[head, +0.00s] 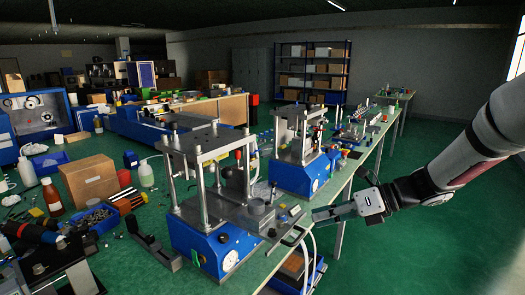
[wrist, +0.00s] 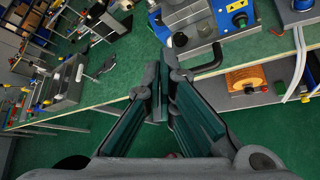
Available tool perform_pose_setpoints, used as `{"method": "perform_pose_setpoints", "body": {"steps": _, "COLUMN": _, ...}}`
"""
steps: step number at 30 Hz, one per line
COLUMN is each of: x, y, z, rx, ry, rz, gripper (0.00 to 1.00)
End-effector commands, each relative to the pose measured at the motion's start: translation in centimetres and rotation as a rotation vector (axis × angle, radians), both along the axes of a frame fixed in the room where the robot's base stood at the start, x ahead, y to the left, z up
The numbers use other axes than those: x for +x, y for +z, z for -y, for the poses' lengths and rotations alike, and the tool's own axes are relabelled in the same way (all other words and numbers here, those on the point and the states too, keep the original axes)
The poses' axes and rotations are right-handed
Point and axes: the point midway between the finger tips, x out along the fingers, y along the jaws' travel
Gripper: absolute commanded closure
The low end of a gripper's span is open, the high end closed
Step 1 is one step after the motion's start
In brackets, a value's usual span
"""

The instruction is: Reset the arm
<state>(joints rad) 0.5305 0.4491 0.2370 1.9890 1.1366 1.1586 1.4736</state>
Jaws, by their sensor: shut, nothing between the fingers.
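My gripper (head: 318,214) is at the right of the head view, reaching left from my arm. It is beside the front right corner of the near blue press (head: 205,247), close to the bench edge. In the wrist view my gripper (wrist: 164,80) shows its dark fingers meeting at the tips, with nothing between them. A black bent handle (wrist: 208,58) of the press lies just past the fingertips in that view. I cannot tell whether the fingers touch it.
A second blue press (head: 305,178) stands farther along the bench. A cardboard box (head: 90,181), bottles and loose tools crowd the left. A lower shelf (head: 295,268) sits under the bench edge. The green floor (head: 440,245) at right is clear.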

Motion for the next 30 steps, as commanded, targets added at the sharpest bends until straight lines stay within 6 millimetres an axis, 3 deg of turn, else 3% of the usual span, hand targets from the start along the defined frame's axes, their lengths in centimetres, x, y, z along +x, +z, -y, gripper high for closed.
{"method": "perform_pose_setpoints", "body": {"steps": 1, "x": -2.0, "y": 1.2, "z": -0.9, "rx": -0.085, "ry": 0.086, "rz": 0.077, "gripper": 1.00}}
{"method": "perform_pose_setpoints", "body": {"steps": 6, "x": -8.1, "y": 3.3, "z": -2.4, "rx": -0.341, "ry": 0.389, "rz": 0.326, "gripper": 1.00}}
{"method": "perform_pose_setpoints", "body": {"steps": 12, "x": -14.9, "y": 5.4, "z": -2.5, "rx": -0.606, "ry": 0.766, "rz": 0.609, "gripper": 1.00}}
{"method": "perform_pose_setpoints", "body": {"steps": 24, "x": -26.6, "y": 8.4, "z": 1.3, "rx": -1.030, "ry": 1.579, "rz": 1.104, "gripper": 1.00}}
{"method": "perform_pose_setpoints", "body": {"steps": 30, "x": -30.1, "y": 9.2, "z": 3.7, "rx": -1.168, "ry": 1.939, "rz": 1.259, "gripper": 1.00}}
